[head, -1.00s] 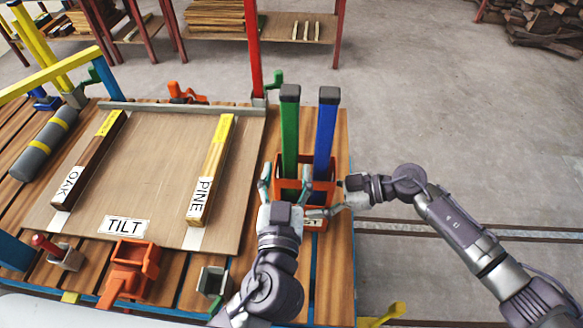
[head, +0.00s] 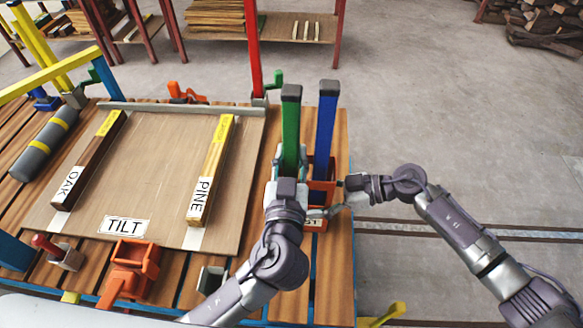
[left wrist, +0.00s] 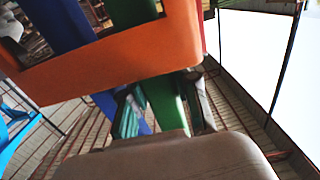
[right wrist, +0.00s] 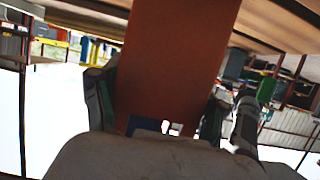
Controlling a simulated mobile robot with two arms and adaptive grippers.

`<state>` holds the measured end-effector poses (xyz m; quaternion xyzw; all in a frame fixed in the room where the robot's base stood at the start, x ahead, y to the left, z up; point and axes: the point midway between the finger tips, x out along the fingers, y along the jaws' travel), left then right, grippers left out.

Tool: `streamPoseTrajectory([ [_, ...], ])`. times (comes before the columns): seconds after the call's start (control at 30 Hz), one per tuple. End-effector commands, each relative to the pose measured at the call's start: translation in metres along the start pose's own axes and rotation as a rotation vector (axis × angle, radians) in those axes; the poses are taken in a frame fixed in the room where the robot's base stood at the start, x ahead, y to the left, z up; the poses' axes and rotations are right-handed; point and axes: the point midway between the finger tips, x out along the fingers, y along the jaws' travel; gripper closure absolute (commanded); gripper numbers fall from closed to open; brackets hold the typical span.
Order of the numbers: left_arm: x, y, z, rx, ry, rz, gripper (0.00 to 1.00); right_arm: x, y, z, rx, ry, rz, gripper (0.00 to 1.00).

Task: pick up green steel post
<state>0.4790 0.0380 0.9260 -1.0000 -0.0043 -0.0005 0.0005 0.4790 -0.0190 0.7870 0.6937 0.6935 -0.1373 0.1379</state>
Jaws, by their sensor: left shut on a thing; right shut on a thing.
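The green steel post (head: 291,125) stands upright beside the blue post (head: 326,130) in an orange holder (head: 322,192) on the right part of the slatted table. My left gripper (head: 288,165) is shut on the green post, low near the holder; its palm and wrist hide the post's lower part. The left wrist view shows the green post (left wrist: 163,95) between the fingers, with the orange holder (left wrist: 110,60) across the view. My right gripper (head: 328,205) is shut on the orange holder from the right; the orange wall (right wrist: 172,65) fills the space between its fingers.
A tilt board (head: 150,170) with an oak bar (head: 88,160) and a pine bar (head: 210,170) lies left of the posts. A red upright (head: 253,50) stands behind. A grey cylinder (head: 45,145) lies far left. Open floor (head: 440,110) is at right.

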Motion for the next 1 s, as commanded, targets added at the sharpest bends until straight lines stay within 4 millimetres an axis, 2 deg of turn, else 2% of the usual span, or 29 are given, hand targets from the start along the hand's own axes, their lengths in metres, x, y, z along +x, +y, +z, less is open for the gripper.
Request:
streamPoseTrajectory([
  [0.3,0.0,0.0,-0.001,-0.002,0.003,0.001,1.0,0.002,-0.002,0.004,0.003,-0.006,-0.005,0.73],
  [0.43,0.0,0.001,-0.01,-0.005,0.003,0.0,1.0,0.002,-0.002,0.004,0.003,-0.006,-0.005,0.73],
  [0.8,0.0,0.0,-0.08,-0.009,0.006,0.001,1.0,0.002,-0.002,0.004,0.003,-0.006,-0.004,0.73],
  [1.0,0.0,0.0,-0.099,-0.005,0.004,0.001,1.0,0.002,-0.002,0.004,0.003,-0.006,-0.004,0.73],
])
